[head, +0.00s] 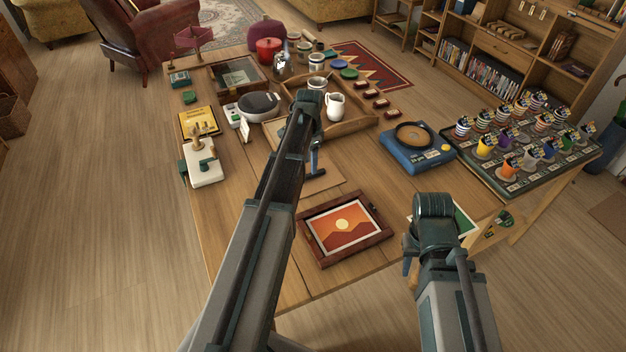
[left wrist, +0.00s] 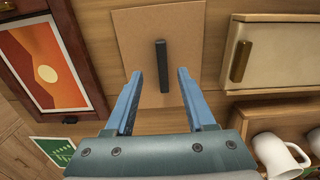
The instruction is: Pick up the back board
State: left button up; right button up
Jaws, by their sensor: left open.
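The back board (left wrist: 190,40) is a flat tan-brown sheet with a dark upright handle (left wrist: 162,65) near its middle. In the head view part of the board (head: 325,180) shows beside my left arm, which hides the rest. My left gripper (left wrist: 160,73) is open, its two blue fingers pointing at the board. In the left wrist view the handle lies between the fingertips, with a gap on both sides; the height left between them is hard to judge. In the head view the left gripper (head: 315,160) is over the board. My right gripper (head: 410,262) is at the front right, its fingers mostly hidden.
A framed sunset picture (head: 345,225) lies in front of the board. A wooden tray (head: 355,125) with white jugs stands behind it. A blue turntable-like device (head: 417,150) and a rack of cups (head: 500,178) are to the right. A green card (left wrist: 57,150) lies past the frame.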

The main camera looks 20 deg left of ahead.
aim_at(310, 175)
pick_arm(q)
jog(key=shift+w+a+f+b, duration=0.1)
jog(key=shift+a+f+b, duration=0.05)
jog(key=shift+f+b, duration=2.45)
grip_shut()
